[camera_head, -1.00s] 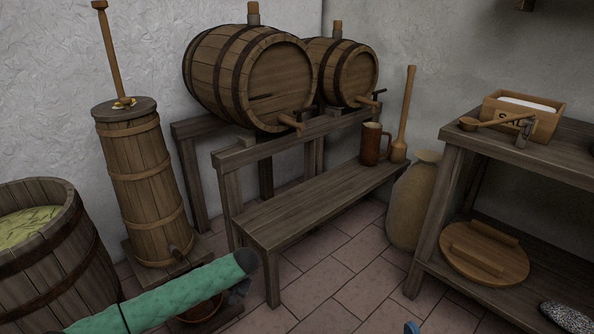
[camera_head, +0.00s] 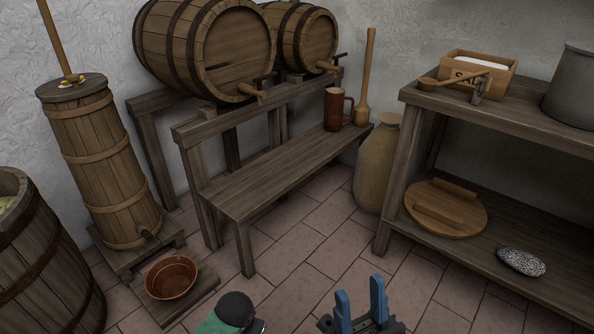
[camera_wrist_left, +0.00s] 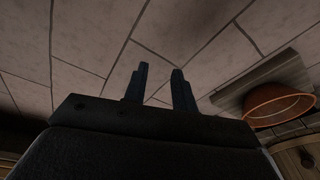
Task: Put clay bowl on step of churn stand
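The clay bowl (camera_head: 171,278), reddish-brown and round, sits upright and empty on the low step (camera_head: 203,287) of the churn stand (camera_head: 180,242), in front of the wooden churn (camera_head: 105,175). In the left wrist view the bowl (camera_wrist_left: 276,104) shows at the right, apart from my left gripper. My left gripper (camera_wrist_left: 158,84) has its two dark fingers apart with only floor seen between them. In the head view only the end of my left arm shows at the bottom. My right gripper (camera_head: 360,300), with blue fingers, is open and empty at the bottom centre.
A bench (camera_head: 285,177) with a brown mug (camera_head: 334,108) stands under two barrels. A big tub (camera_head: 45,260) is at the left. A clay jar (camera_head: 377,165) stands by a shelf (camera_head: 480,118) at the right. The tiled floor (camera_head: 315,250) in the middle is clear.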

